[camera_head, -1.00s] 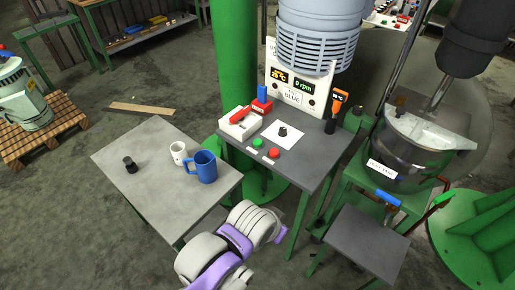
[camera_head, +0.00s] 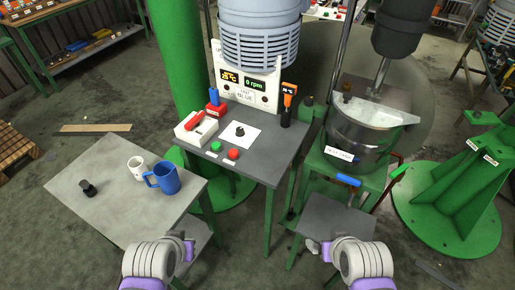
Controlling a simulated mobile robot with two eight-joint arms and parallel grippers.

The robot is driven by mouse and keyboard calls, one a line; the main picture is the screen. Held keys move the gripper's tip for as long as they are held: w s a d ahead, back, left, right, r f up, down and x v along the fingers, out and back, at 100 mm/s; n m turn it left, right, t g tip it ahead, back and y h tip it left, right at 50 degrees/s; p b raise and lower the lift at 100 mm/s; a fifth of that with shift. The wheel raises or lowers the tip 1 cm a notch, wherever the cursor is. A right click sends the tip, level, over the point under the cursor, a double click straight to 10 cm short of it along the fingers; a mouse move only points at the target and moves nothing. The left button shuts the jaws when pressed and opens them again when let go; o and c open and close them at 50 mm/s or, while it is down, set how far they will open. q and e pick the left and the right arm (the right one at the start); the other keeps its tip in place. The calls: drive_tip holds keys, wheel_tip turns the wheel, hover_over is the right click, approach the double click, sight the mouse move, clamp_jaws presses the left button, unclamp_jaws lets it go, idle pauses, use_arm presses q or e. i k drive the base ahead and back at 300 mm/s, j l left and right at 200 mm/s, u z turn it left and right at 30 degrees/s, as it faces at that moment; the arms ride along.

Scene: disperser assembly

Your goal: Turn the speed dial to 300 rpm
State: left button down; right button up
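The speed dial (camera_head: 240,131) is a small black knob on a white square plate on the dark control table. Its pointer direction is too small to read. The white display panel (camera_head: 270,100) behind it shows "0 rpm" in green and an orange temperature reading. A green button (camera_head: 216,146) and a red button (camera_head: 233,154) sit in front of the dial. My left arm's end (camera_head: 187,249) and my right arm's end (camera_head: 328,250) show low in the picture, well short of the dial and apart from it. Their fingers cannot be made out.
A red-and-white switch box (camera_head: 196,130) stands left of the dial, and an orange handheld device (camera_head: 288,100) right of it. The left table holds a blue mug (camera_head: 164,178), a white mug (camera_head: 137,168) and a black item (camera_head: 88,188). A steel vessel (camera_head: 358,140) stands right.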

sight(240, 133)
drive_tip(key=i+u, duration=0.2)
drive_tip(key=u, duration=0.15)
drive_tip(key=i+u, duration=0.35)
drive_tip(key=i+l+u, duration=0.1)
drive_tip(key=u, duration=0.25)
